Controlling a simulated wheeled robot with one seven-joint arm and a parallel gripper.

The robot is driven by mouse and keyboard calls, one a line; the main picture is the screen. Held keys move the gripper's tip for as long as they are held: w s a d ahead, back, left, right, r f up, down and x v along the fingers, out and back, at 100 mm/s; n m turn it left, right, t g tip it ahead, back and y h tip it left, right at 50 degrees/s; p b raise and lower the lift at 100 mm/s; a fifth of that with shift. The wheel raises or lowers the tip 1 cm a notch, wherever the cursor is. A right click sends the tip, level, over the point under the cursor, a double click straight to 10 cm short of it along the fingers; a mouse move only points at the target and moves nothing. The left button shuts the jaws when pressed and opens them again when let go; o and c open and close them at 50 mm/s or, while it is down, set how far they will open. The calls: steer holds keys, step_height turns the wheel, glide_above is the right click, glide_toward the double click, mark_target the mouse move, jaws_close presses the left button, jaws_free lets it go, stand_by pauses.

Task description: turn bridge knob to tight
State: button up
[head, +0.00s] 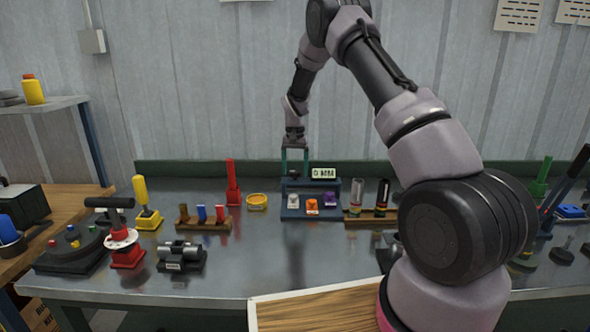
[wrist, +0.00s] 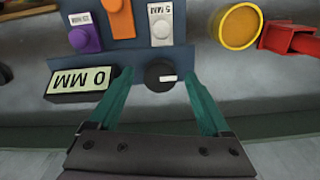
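A small black round knob (wrist: 153,84) with a white pointer mark sits at the edge of the blue instrument panel (wrist: 125,57) in the wrist view. The pointer mark lies toward the picture's right. My gripper (wrist: 157,77) is open, its two teal fingers on either side of the knob with a gap on each side. I cannot tell how far above the panel the fingertips are. In the head view my gripper (head: 295,162) points down at the back of the panel (head: 297,213). A display (wrist: 81,84) beside the knob reads 0 MM, upside down in the wrist view.
Purple (wrist: 84,34), orange (wrist: 118,18) and white (wrist: 160,24) blocks sit on the panel. A yellow ring dish (head: 257,202) and a red tool (head: 233,188) stand to its left. A wooden rack (head: 372,217) of cylinders stands to its right. The table's front middle is clear.

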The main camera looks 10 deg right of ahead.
step_height(320, 180, up, 11)
stand_by(0.6)
steer(key=shift+f, duration=0.1)
step_height(320, 180, up, 11)
steer(key=t, duration=0.1)
glide_above(295, 171)
steer(key=s+d, duration=0.2)
steer(key=s, duration=0.5)
steer(key=s+d+r+t+y, duration=0.2)
steer(key=s+r, duration=0.8)
steer(key=s, duration=0.2)
steer(key=s+d+r+t, duration=0.1)
steer(key=s+t, duration=0.3)
steer(key=s, duration=1.7)
steer(key=shift+s+d+r, duration=0.2)
steer(key=shift+s+d, duration=0.05)
steer(key=shift+s, duration=0.1)
